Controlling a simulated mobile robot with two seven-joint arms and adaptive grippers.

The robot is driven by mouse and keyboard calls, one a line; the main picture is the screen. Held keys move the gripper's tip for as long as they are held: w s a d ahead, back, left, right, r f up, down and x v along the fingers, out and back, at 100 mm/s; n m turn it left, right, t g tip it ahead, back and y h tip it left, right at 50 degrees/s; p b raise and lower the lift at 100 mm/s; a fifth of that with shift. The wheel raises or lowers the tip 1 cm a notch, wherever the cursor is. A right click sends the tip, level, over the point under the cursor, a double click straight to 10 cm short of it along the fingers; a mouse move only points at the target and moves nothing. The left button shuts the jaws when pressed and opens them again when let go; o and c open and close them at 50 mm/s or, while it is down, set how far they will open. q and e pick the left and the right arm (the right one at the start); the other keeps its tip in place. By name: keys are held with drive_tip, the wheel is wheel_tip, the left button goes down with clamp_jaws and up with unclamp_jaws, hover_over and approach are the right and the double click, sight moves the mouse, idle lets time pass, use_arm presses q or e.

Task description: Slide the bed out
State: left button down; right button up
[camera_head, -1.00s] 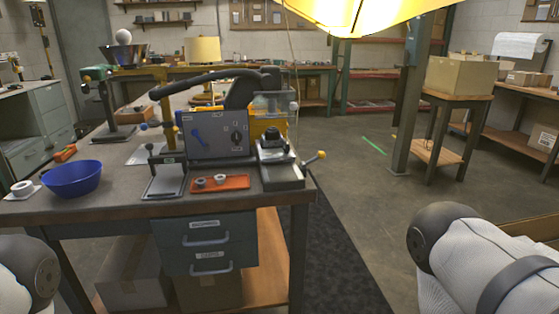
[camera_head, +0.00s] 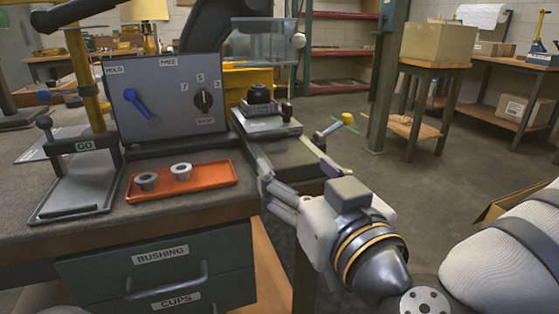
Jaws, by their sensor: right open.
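The machine (camera_head: 170,98) on the bench has a grey panel with a blue lever and a black dial. At its right end, a grey sliding bed (camera_head: 290,154) lies at the bench's right edge. A metal fixture with a black knob (camera_head: 262,96) sits on it. My right gripper (camera_head: 279,143) is open and empty, its fingers reaching toward the front of the bed and fixture. One finger is left of the other; whether either touches the bed I cannot tell. A rod with a yellow ball end (camera_head: 347,118) sticks out to the right. My left gripper is out of view.
An orange tray (camera_head: 205,192) with two grey rings lies on the bench. A small press plate (camera_head: 72,193) marked GO stands left of it. Drawers (camera_head: 165,270) labelled BUSHING and CUPS are below. Open floor lies to the right, before a table with a cardboard box (camera_head: 436,42).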

sight(272, 136)
drive_tip(key=x, duration=1.1)
drive_tip(key=shift+w+r+b, duration=0.3)
drive_tip(key=shift+r+b, duration=0.1)
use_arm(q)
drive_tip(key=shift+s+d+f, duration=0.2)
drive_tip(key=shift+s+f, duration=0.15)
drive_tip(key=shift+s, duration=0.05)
